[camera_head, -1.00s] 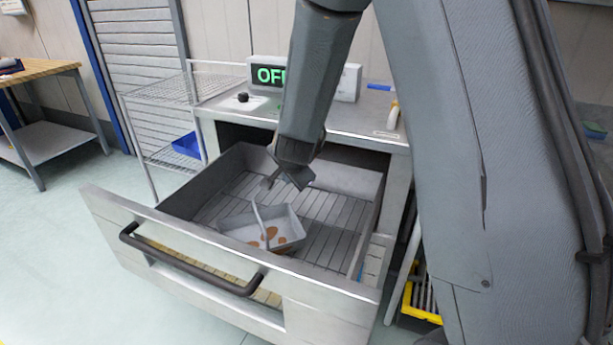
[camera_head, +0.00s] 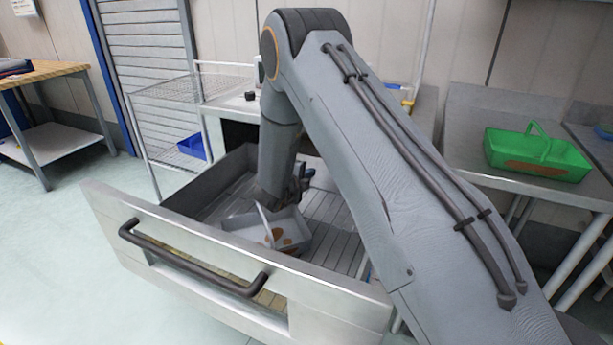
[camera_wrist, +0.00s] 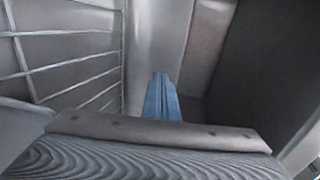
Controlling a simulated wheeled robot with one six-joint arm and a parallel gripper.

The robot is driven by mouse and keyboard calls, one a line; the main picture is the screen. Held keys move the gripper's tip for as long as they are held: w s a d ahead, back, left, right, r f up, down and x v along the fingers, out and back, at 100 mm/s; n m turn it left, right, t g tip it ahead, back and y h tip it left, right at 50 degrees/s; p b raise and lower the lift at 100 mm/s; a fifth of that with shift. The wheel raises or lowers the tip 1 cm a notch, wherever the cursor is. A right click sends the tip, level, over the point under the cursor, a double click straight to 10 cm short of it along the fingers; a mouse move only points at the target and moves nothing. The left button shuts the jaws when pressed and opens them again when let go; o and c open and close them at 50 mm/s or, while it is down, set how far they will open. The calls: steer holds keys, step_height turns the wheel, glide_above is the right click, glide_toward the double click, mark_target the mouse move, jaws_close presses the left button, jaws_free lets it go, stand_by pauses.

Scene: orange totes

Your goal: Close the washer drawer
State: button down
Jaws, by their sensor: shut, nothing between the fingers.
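The washer drawer (camera_head: 335,315) is pulled well out of the washer. Its metal front with a dark bar handle (camera_head: 185,262) faces me. A grey carrier (camera_head: 240,222) with an upright handle and brown round pieces sits inside on the slatted floor. My gripper (camera_head: 302,182) is over the drawer's inside, beside the carrier, partly hidden by my arm. In the wrist view my gripper (camera_wrist: 162,98) shows as blue fingers, shut and empty, before a grey wall. I cannot tell whether it touches anything. My arm hides most of the washer body.
A green carrier (camera_head: 538,152) stands on the metal table at right. A wire shelf (camera_head: 190,88) holding a blue bin (camera_head: 192,146) stands behind left. A wooden-topped table (camera_head: 45,73) is at far left. The floor left of the drawer is clear.

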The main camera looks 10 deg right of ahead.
mark_target(319, 168)
steer(key=x, duration=0.5)
steer(key=shift+w+d+f, duration=0.1)
steer(key=shift+d, duration=0.05)
steer(key=shift+w, duration=0.1)
steer(key=w+d+b, duration=0.8)
steer(key=w+d, duration=0.1)
steer(key=w, duration=0.2)
steer(key=shift+w, duration=0.3)
steer(key=shift+s, duration=0.1)
